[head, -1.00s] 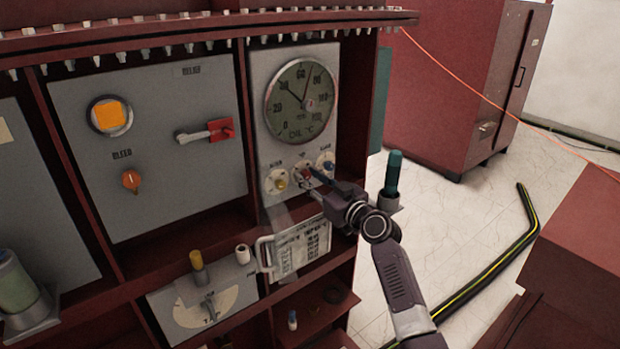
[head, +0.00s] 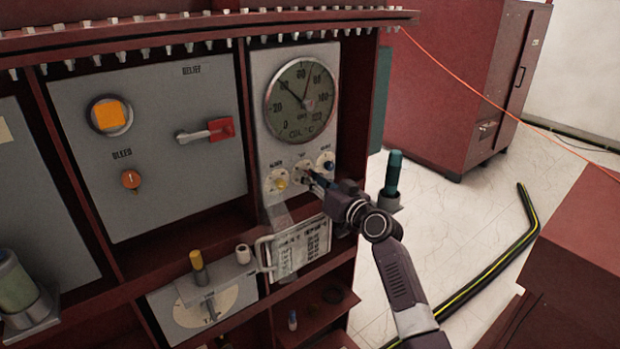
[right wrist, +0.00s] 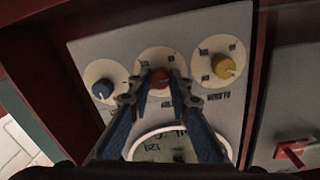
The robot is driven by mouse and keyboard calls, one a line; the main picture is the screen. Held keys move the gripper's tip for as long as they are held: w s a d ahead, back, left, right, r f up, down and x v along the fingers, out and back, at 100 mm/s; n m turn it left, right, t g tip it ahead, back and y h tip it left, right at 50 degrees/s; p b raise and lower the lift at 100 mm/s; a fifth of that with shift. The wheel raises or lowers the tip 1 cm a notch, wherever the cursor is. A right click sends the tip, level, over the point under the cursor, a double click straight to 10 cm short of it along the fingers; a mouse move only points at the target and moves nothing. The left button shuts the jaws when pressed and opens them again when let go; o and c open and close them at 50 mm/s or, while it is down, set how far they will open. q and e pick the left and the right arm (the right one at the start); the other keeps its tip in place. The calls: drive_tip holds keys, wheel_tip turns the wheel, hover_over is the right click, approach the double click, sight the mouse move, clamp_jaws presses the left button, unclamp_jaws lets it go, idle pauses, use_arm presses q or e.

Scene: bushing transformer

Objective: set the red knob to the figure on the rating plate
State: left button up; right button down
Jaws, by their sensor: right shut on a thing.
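The red knob (right wrist: 159,80) is the middle of three small dial knobs under the oil gauge. In the right wrist view it sits between the fingertips of my right gripper (right wrist: 157,92), which is shut on it. In the head view my right gripper (head: 312,178) reaches the knob from the right and mostly hides it. The rating plate (head: 300,248), a pale plate with rows of print, is below the knobs behind a clear cover with a handle. Its figures are too small to read. My left gripper is out of view.
A yellow knob (head: 281,183) and a blue knob (head: 329,166) flank the red one closely. The oil gauge (head: 300,100) is above. A teal-topped post (head: 393,172) shows beside my right wrist.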

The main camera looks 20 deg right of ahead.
drive_tip(key=shift+f+m+p, duration=0.1)
drive_tip(key=shift+m+p, duration=1.4)
drive_tip(key=shift+m, duration=5.2)
drive_tip(key=c, duration=1.8)
unclamp_jaws()
drive_tip(key=shift+d, duration=0.1)
drive_tip(key=shift+o, duration=0.2)
drive_tip(key=shift+s, duration=0.1)
